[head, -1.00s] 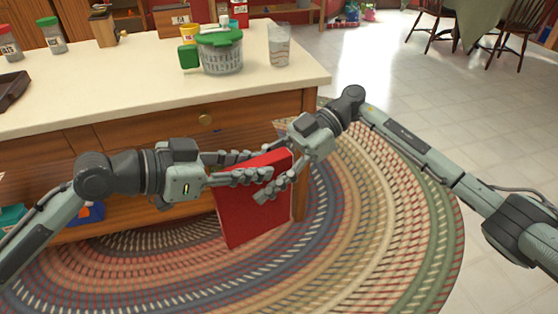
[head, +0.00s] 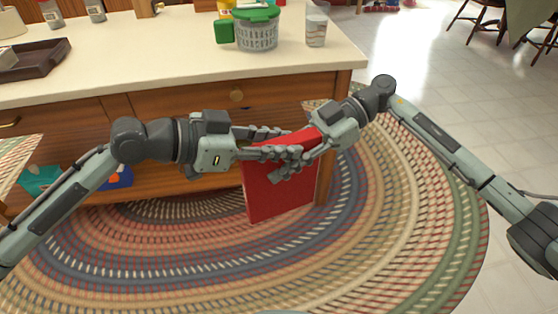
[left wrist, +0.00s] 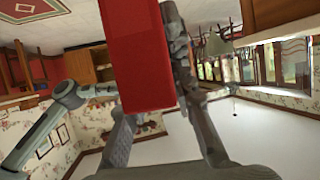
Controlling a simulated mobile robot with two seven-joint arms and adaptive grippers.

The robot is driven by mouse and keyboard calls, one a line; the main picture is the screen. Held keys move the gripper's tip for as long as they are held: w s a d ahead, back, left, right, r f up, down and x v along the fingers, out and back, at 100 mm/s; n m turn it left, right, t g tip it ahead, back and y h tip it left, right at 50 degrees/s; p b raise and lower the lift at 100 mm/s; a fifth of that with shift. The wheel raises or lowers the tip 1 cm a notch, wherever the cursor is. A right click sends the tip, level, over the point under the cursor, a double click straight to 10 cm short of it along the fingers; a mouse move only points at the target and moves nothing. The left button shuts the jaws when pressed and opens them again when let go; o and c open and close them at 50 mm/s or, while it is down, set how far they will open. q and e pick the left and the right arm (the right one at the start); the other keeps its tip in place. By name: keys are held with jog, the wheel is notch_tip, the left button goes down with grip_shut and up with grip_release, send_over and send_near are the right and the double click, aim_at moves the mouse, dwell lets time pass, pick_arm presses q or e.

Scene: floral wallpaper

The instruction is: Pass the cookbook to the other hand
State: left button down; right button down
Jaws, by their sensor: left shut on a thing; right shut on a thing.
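The red cookbook (head: 282,193) hangs upright in front of the wooden counter, held near its top edge. My left gripper (head: 292,143) comes in from the left and is shut on the book's upper part. My right gripper (head: 287,160) comes in from the right and is also shut on the book, close beside the left fingers. The fingers of both grippers overlap in the head view, so their exact contact is partly hidden. In the left wrist view the red cookbook (left wrist: 137,60) rises between the fingers of my left gripper (left wrist: 160,125).
The counter (head: 150,60) stands just behind the book, with a green-lidded container (head: 257,33), a glass (head: 316,30) and a dark tray (head: 35,60) on top. A braided oval rug (head: 390,200) covers the floor. Open floor lies to the right.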

pick_arm(q)
jog(key=c, duration=1.2)
grip_release()
jog(key=shift+s, duration=0.1)
jog(key=v, duration=1.2)
jog(key=w+a+f+n+t+y, duration=0.1)
jog(key=a+f+n+y, duration=0.25)
jog(key=f, duration=0.95)
jog(key=w+a+f+n+y, duration=0.1)
jog(key=a+f+n+y, duration=0.3)
jog(key=f, duration=0.8)
jog(key=s+a+f+n+g+y, duration=0.1)
jog(key=s+a+f+y, duration=0.1)
jog(key=s+f, duration=0.2)
jog(key=s+a+f+n+g+y, duration=0.1)
jog(key=s+a+f+y, duration=0.1)
jog(key=s+f, duration=0.3)
jog(key=s+a+f+n+g+y, duration=0.1)
jog(key=s+a+f+g+y, duration=0.1)
jog(key=f, duration=0.4)
jog(key=shift+s+a+f+n, duration=0.15)
jog(key=shift+s+a, duration=0.25)
jog(key=shift+s, duration=0.25)
jog(key=shift+s+a+f+n, duration=0.1)
jog(key=shift+s+a, duration=0.3)
jog(key=shift+s, duration=0.25)
